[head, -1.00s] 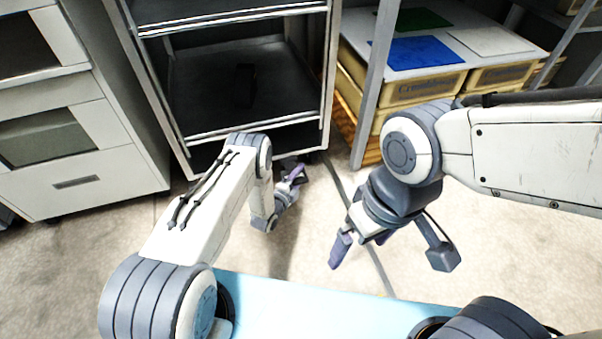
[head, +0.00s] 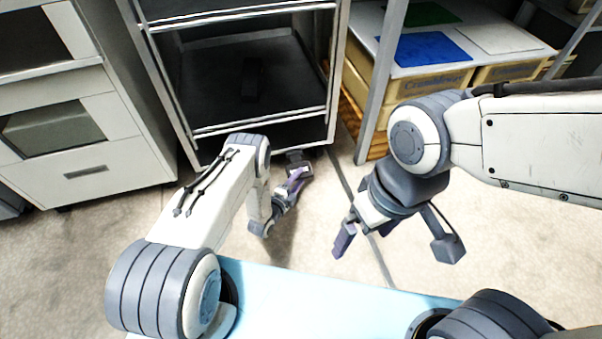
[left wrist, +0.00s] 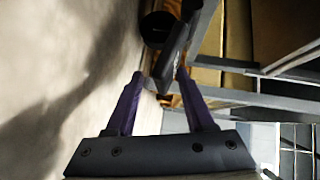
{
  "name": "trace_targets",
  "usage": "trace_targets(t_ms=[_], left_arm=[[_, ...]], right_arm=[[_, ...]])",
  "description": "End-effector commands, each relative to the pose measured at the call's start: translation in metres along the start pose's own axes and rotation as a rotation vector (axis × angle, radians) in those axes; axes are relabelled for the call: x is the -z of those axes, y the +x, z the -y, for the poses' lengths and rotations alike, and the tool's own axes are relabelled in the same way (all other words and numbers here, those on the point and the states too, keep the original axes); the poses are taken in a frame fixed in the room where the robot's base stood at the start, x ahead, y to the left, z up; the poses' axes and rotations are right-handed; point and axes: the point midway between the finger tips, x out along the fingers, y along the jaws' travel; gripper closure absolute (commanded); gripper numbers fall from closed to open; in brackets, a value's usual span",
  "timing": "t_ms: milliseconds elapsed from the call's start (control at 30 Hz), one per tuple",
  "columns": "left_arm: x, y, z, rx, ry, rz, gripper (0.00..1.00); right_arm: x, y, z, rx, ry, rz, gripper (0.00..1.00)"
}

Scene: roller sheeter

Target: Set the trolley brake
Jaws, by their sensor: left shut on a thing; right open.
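The trolley (head: 262,128) is a dark open-shelved frame with light rails, at the top centre of the head view. My left gripper (head: 297,178) is low at its front right corner, next to a caster (head: 299,157). In the left wrist view, a dark wheel (left wrist: 157,27) and a grey flat brake lever (left wrist: 177,47) show at the fingertips. My left gripper (left wrist: 160,76) is shut on the brake lever, whose near end lies between the purple fingers. My right gripper (head: 345,238) is open and empty, above the floor to the right.
A white drawer cabinet (head: 87,172) stands left of the trolley. A shelf rack (head: 382,85) with yellow crates (head: 435,84) and coloured sheets stands to the right. The pale floor (head: 330,190) in front is clear.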

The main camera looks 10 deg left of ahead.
Motion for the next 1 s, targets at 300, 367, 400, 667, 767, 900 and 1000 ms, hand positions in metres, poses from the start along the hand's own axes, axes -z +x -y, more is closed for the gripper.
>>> trace_targets(t_ms=[300,367,400,667,767,900,1000], left_arm=[[-0.002,-0.023,-0.009,-0.007,-0.003,0.003,0.53],[-0.002,-0.027,-0.010,-0.006,-0.003,0.003,0.53],[-0.002,-0.030,-0.011,-0.007,-0.003,0.003,0.53],[-0.003,-0.047,-0.017,-0.007,-0.003,0.003,0.53],[-0.004,-0.054,-0.019,-0.006,-0.003,0.004,0.53],[-0.004,-0.063,-0.022,-0.004,-0.003,0.003,0.53],[-0.005,-0.068,-0.023,-0.003,-0.002,0.003,0.53]], right_arm=[[0.001,-0.010,0.001,0.000,0.000,0.000,0.03],[0.001,-0.011,0.001,0.000,0.000,0.000,0.03],[0.001,-0.012,0.001,0.000,0.000,0.000,0.03],[0.001,-0.018,0.001,0.000,0.000,0.000,0.03],[0.001,-0.021,0.002,0.000,0.000,0.000,0.03],[0.001,-0.024,0.002,0.000,0.000,0.000,0.03],[0.001,-0.026,0.002,0.000,0.000,0.000,0.03]])
